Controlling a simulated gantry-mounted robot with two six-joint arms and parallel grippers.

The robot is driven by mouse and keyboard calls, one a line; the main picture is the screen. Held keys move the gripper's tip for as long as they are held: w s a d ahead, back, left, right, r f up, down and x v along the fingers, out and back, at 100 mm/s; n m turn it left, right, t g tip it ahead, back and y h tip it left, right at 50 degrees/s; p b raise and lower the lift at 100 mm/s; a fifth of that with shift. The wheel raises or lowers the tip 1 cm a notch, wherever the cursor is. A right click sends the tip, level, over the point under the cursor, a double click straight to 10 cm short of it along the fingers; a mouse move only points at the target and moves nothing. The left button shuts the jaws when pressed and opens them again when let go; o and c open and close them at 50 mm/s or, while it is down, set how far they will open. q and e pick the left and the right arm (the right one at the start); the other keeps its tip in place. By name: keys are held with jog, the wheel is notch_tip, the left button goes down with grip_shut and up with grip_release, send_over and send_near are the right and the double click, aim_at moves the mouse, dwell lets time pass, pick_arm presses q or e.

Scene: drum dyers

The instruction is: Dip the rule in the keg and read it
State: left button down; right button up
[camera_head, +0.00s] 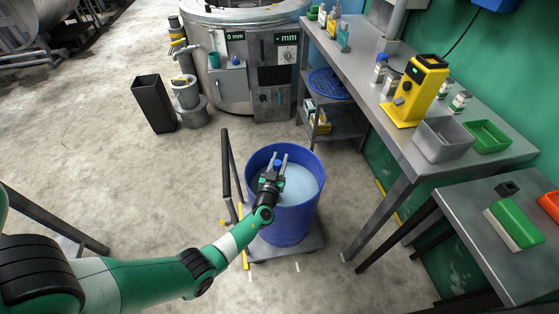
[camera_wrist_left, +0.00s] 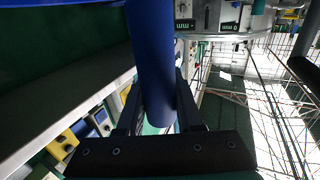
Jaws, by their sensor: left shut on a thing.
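The blue keg (camera_head: 288,226) stands on a low wheeled trolley, with pale bluish liquid (camera_head: 303,183) inside. My left gripper (camera_head: 276,165) is above the keg's opening. It is shut on a blue rod-like thing, probably the rule (camera_wrist_left: 152,60), whose blue end (camera_head: 279,162) shows between the fingers in the head view. In the left wrist view the blue rod fills the gap between the two fingers (camera_wrist_left: 157,105) and runs out of the top edge. Whether its lower end is in the liquid is hidden by the gripper. My right gripper is out of view.
The trolley's dark handle (camera_head: 226,165) rises left of the keg. A steel drum machine (camera_head: 232,85) with "0 mm" displays stands behind. A bench (camera_head: 349,72) at right carries a yellow device (camera_head: 417,92) and trays.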

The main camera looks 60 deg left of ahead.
pick_arm(q)
notch_tip(320, 180, up, 44)
jog(key=p, duration=3.4)
jog(key=shift+f, duration=0.1)
